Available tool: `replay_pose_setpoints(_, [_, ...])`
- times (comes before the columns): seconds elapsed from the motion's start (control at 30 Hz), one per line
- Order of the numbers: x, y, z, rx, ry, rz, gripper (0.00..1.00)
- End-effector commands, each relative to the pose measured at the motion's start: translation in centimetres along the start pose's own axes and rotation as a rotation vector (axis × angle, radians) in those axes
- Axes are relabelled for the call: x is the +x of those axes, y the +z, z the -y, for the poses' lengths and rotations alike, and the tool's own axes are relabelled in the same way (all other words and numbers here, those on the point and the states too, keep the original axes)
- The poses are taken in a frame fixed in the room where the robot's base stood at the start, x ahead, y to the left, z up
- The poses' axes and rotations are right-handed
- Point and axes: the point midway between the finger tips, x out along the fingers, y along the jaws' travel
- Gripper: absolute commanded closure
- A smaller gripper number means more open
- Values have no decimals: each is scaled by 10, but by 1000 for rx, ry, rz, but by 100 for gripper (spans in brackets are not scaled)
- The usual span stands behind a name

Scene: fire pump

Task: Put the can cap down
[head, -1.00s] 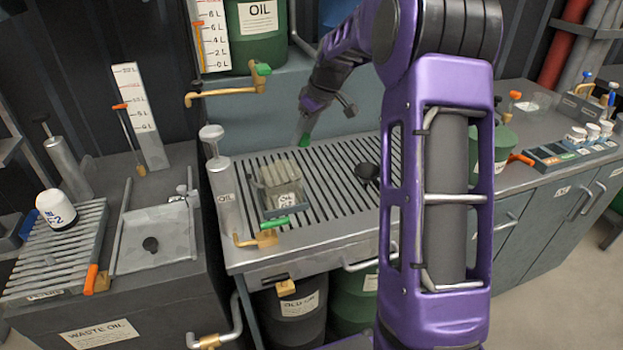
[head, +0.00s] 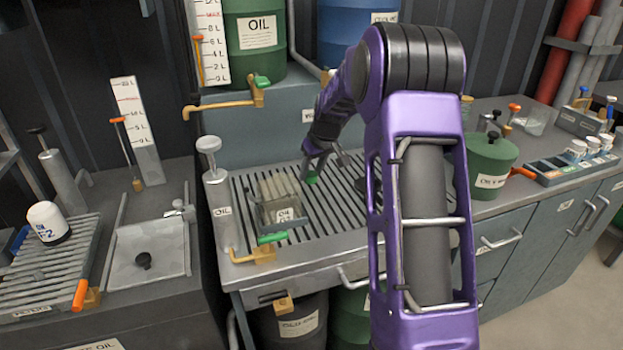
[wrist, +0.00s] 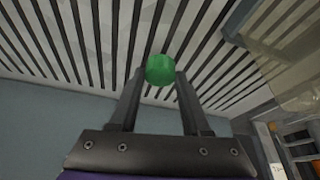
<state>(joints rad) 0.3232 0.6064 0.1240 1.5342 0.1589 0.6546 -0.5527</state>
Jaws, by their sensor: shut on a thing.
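The can cap (wrist: 160,69) is a small green piece between the fingertips of my gripper (wrist: 158,80) in the wrist view. My gripper is shut on it. In the head view my gripper (head: 324,170) points down over the slatted drain grate (head: 335,210), with the green cap (head: 311,178) low at its tip. I cannot tell whether the cap touches the slats. A green can (head: 488,165) with a label stands on the counter to the right of my arm.
A clear box-shaped container (head: 277,205) stands on the grate, left of my gripper. A dark round thing (head: 362,183) on the grate is partly hidden by my arm. A silver oil pump (head: 218,190) stands at the grate's left edge. Bare slats lie around the cap.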

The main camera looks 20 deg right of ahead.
Motion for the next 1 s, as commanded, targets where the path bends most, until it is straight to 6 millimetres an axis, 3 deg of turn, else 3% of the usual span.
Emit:
replay_pose_setpoints(0.1, [17,7,0,1,-1,0,100])
replay_pose_setpoints(0.5, [22,9,0,0,0,-1,100])
replay_pose_setpoints(0.53, [21,8,0,0,0,-1,47])
replay_pose_setpoints(0.67, [21,8,0,0,0,-1,24])
replay_pose_setpoints(1.0, [18,7,0,-1,0,-1,23])
